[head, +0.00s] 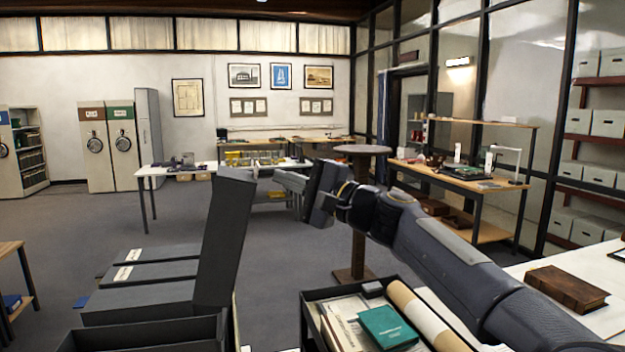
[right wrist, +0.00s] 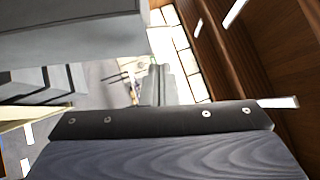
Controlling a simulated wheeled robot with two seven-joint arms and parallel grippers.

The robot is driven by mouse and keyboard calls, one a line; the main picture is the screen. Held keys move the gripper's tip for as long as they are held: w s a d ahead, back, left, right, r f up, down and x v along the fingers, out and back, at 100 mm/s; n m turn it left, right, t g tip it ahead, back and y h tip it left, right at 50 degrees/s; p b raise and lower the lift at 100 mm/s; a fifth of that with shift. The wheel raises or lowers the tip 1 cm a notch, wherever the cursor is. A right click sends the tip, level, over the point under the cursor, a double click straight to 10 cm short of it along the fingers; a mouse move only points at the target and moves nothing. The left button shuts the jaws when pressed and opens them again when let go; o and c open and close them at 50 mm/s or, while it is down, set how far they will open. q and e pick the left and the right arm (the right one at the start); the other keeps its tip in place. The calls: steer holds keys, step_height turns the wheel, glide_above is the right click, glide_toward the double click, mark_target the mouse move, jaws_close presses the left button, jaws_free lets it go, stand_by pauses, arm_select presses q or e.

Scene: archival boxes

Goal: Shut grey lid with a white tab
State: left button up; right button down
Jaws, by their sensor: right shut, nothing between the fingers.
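The grey lid (head: 224,240) stands raised, nearly upright and leaning slightly right, on the open grey box (head: 150,335) at the lower left of the head view. Its white tab is not visible on the side I see. My right gripper (head: 281,181) is shut and empty, to the right of the lid's upper edge and seemingly apart from it. In the right wrist view a broad grey panel (right wrist: 75,42) fills the upper left and looks like the lid. My left gripper is not in view.
Behind the open box lie closed grey boxes (head: 150,272) with white labels. A dark tray (head: 307,318) holding papers, a green box (head: 388,326) and a tan roll (head: 425,318) lies below my right arm. A round stand (head: 362,150) is beyond; a brown book (head: 566,288) lies right.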

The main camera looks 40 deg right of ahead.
steer(key=shift+w+a+r, duration=0.2)
steer(key=shift+w+a, duration=0.1)
steer(key=shift+a, duration=0.25)
steer(key=shift+w+a+r, duration=0.15)
steer(key=shift+w+a, duration=0.1)
steer(key=shift+a, duration=0.3)
